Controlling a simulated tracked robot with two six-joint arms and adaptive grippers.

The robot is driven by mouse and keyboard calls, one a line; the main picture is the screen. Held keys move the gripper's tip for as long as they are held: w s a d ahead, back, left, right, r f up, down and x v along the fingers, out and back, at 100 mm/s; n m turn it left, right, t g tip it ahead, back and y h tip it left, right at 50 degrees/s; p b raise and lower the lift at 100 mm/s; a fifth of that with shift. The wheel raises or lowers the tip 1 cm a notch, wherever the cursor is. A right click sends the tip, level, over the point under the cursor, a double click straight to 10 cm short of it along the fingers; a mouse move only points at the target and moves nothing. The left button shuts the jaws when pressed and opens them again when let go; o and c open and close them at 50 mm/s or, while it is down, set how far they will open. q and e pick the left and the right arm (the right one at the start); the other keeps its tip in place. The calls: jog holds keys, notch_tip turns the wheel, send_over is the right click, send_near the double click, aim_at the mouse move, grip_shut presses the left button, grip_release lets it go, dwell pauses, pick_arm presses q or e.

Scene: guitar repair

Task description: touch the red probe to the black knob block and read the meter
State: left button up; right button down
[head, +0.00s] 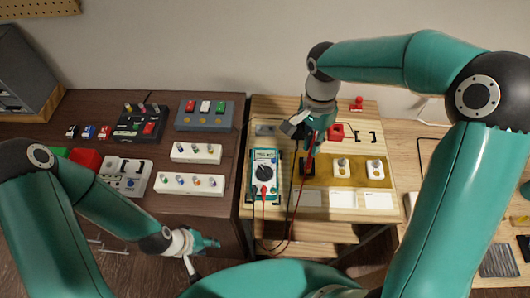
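The teal multimeter (264,175) lies on the light wooden bench, its dial and small display facing up; the reading is too small to make out. The black knob block (307,167) is just right of it, at the left end of a tan mat. My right gripper (311,143) is above and behind this block, pointing down. A red probe (311,150) with its lead seems held in it, its tip near the block; I cannot tell whether they touch. My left gripper (207,256) is open and empty in front of the dark table.
Two white knob blocks (358,168) stand right on the tan mat (325,182). A red block (336,131) is behind. The red and dark leads loop over the bench's front edge. Switch boxes and white knob strips (190,184) fill the dark table at left.

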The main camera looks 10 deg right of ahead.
jog(key=shift+r+p, duration=1.1)
jog(key=shift+r, duration=1.85)
